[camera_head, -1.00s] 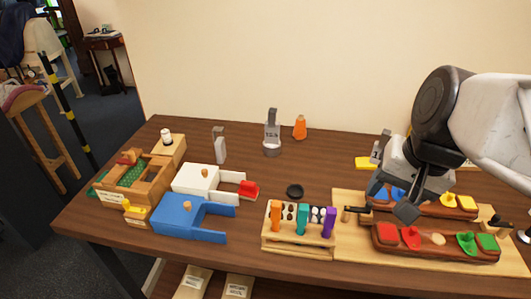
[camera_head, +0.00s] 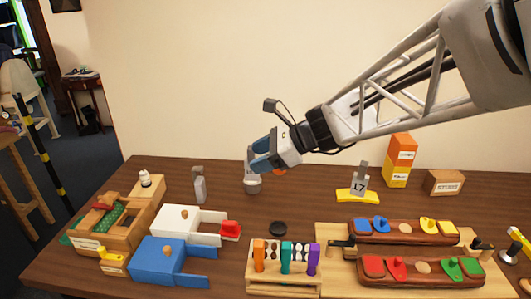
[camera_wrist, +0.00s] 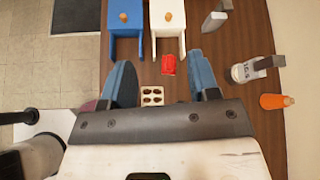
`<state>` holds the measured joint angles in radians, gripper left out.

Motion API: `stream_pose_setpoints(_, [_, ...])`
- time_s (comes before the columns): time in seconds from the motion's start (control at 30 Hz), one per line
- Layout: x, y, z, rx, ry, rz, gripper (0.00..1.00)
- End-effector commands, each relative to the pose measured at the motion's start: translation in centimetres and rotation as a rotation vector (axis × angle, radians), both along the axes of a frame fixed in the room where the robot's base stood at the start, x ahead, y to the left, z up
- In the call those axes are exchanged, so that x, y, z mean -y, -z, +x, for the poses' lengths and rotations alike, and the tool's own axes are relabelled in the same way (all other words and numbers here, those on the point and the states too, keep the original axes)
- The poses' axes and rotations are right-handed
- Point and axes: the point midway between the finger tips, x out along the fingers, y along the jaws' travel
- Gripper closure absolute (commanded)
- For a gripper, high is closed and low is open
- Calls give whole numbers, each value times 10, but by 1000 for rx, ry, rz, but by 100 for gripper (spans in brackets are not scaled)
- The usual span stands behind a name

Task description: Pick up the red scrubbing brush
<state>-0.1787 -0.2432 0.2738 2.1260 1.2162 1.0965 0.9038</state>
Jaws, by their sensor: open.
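No red piece is clearly a scrubbing brush at this size. A small red piece (camera_head: 105,201) lies in the wooden box with green inside at the far left of the table. A red block (camera_head: 230,230) sits at the open end of the white forked piece; it also shows in the wrist view (camera_wrist: 168,64), between my fingers in the picture. My gripper (camera_head: 262,155) is open and empty, raised above the table's back half in the head view. Its two blue fingers stand wide apart in the wrist view (camera_wrist: 158,60).
The blue forked piece (camera_head: 158,262) stands before the white one (camera_head: 180,222). A wooden rack (camera_head: 285,279) with coloured handles is at front middle. Two brown trays with coloured shapes lie at right.

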Motion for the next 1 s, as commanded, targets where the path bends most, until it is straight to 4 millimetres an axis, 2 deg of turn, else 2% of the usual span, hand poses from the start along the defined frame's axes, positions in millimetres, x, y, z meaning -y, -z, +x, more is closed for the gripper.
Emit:
stream_pose_setpoints(0.2, [-18, 2, 21, -102, 69, 82, 45])
stream_pose_setpoints(0.53, [-35, 8, 42, -206, 137, 161, 45])
stream_pose_setpoints(0.83, [-34, 63, 41, -204, 136, 158, 45])
stream_pose_setpoints(1.0, [-34, 102, 41, -205, 135, 158, 45])
